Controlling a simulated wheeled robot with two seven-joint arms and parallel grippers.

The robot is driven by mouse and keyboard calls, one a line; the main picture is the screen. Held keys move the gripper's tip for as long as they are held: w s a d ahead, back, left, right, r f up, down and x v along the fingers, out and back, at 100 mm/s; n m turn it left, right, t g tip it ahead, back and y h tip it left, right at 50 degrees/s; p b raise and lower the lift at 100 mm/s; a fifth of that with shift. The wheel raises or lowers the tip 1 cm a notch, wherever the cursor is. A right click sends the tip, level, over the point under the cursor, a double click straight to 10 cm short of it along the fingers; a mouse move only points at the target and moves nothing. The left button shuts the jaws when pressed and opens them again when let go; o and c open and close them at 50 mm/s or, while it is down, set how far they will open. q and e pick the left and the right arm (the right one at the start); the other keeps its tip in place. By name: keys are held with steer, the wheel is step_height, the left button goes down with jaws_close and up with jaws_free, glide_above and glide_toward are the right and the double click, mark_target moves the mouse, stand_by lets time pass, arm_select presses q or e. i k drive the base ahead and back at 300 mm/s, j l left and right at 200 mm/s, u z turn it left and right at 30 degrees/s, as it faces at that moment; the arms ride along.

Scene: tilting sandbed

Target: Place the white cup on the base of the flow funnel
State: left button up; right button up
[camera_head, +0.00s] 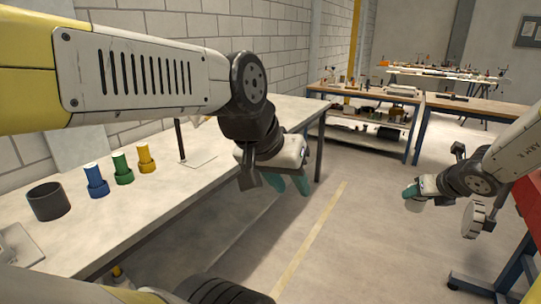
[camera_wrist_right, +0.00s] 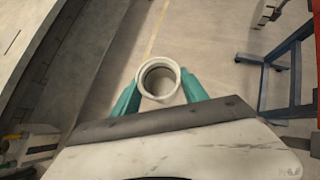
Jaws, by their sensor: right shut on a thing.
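The white cup (camera_wrist_right: 160,82) is between the teal fingers of my right gripper (camera_wrist_right: 159,97), its open mouth facing the wrist camera. In the head view my right gripper (camera_head: 410,193) is shut on the cup (camera_head: 415,206) and holds it above the floor, right of the bench. The flow funnel stand shows as a dark upright rod (camera_head: 181,140) on a pale flat base (camera_head: 200,161) on the bench. My left arm hides most of its upper part. My left gripper (camera_head: 289,185) hangs beyond the bench's right edge, fingers apart and empty.
On the bench (camera_head: 120,222) stand a dark grey cylinder (camera_head: 48,202) and blue (camera_head: 96,181), green (camera_head: 122,169) and yellow (camera_head: 146,158) pieces. A red and blue frame (camera_head: 520,255) stands at the right. The floor between is clear.

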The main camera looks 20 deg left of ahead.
mark_target(199, 157)
steer(key=i+j+u, duration=0.2)
steer(key=j+u, duration=0.15)
steer(key=u, duration=0.15)
steer(key=i+j+u, duration=0.25)
steer(key=u, duration=0.25)
steer(key=i+j+u, duration=0.1)
steer(key=i+u, duration=0.35)
steer(key=k+j, duration=0.05)
steer(key=k, duration=0.1)
